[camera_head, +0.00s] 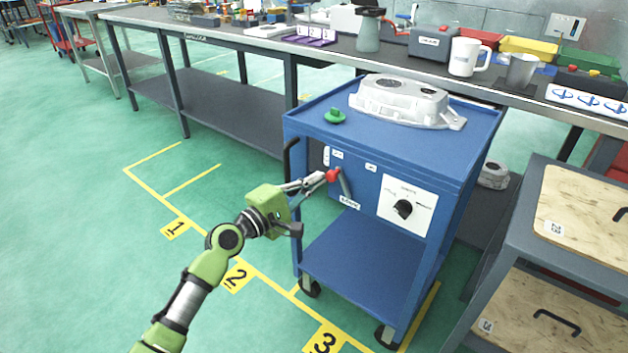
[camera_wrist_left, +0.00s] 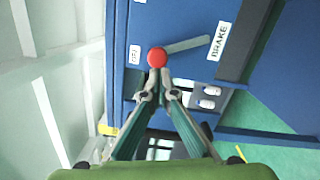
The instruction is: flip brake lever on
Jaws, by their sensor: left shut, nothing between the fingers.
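The brake lever (camera_head: 346,189) is a grey bar with a red knob (camera_head: 332,175), on the front panel of the blue cart (camera_head: 301,123). It tilts up to the left from its pivot above the BRAKE label (camera_head: 349,202). The lever (camera_wrist_left: 187,45) and knob (camera_wrist_left: 157,57) also show in the left wrist view, near a small white label (camera_wrist_left: 134,54) too small to read surely. My left gripper (camera_head: 321,180) is shut and empty, its fingertips (camera_wrist_left: 157,76) right at the knob. I cannot tell whether they touch it. My right gripper is out of view.
A black rotary knob (camera_head: 403,209) sits on a white plate right of the lever. A casting (camera_head: 408,100) and a green knob-like piece (camera_head: 335,115) lie on the cart top. The cart's black handle (camera_head: 290,160) is left of the panel. Floor to the left is clear.

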